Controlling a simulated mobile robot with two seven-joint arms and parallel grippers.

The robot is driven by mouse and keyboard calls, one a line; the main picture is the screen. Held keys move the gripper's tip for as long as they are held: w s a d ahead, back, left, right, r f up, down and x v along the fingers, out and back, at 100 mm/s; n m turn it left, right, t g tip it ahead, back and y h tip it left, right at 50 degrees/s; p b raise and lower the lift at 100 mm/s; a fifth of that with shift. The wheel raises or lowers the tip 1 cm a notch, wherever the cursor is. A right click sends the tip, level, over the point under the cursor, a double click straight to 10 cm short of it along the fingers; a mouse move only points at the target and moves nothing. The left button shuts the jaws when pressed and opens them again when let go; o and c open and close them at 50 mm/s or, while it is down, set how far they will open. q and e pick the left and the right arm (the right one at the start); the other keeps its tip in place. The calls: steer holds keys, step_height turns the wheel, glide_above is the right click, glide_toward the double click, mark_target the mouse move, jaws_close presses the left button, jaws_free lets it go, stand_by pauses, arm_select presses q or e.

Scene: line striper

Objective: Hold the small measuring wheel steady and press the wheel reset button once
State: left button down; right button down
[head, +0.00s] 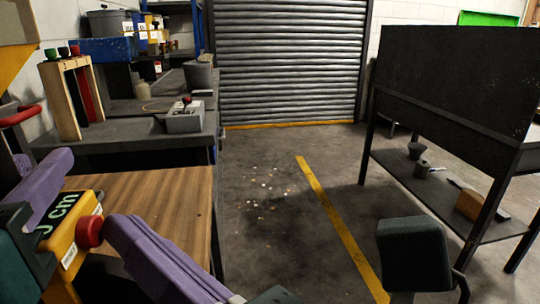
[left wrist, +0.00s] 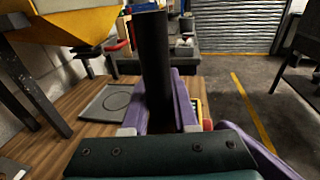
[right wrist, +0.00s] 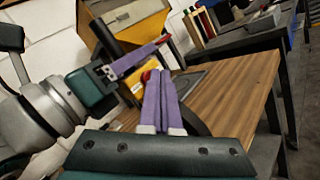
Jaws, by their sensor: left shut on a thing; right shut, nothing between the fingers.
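The measuring wheel's yellow counter box (head: 72,262), with a "cm" display (head: 66,208) and a round red button (head: 90,232), is at the lower left of the head view. My left gripper (head: 62,160) is shut on the wheel's black shaft (left wrist: 154,60), which stands roughly upright between its purple fingers. My right gripper (head: 112,224) is shut and empty, its fingertips right beside the red button. In the right wrist view the button (right wrist: 147,75) is at those fingertips, partly hidden; I cannot tell whether they touch. A dark wheel rim (right wrist: 192,118) shows behind my right fingers.
A wooden tabletop (head: 170,190) lies below. Behind it, a dark bench (head: 110,135) carries a rack with coloured handles (head: 72,95) and a grey box with a red-topped lever (head: 185,117). A yellow hopper-like part (left wrist: 60,30) overhangs the left.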

stand_by(0.5)
steer(key=shift+w+d, duration=0.2)
steer(key=shift+d, duration=0.55)
steer(key=d, duration=0.2)
steer(key=w+d, duration=0.1)
steer(key=d, duration=0.2)
steer(key=shift+w, duration=0.1)
steer(key=shift+a, duration=0.1)
stand_by(0.5)
arm_select(q)
steer(key=c, duration=0.6)
jaws_free()
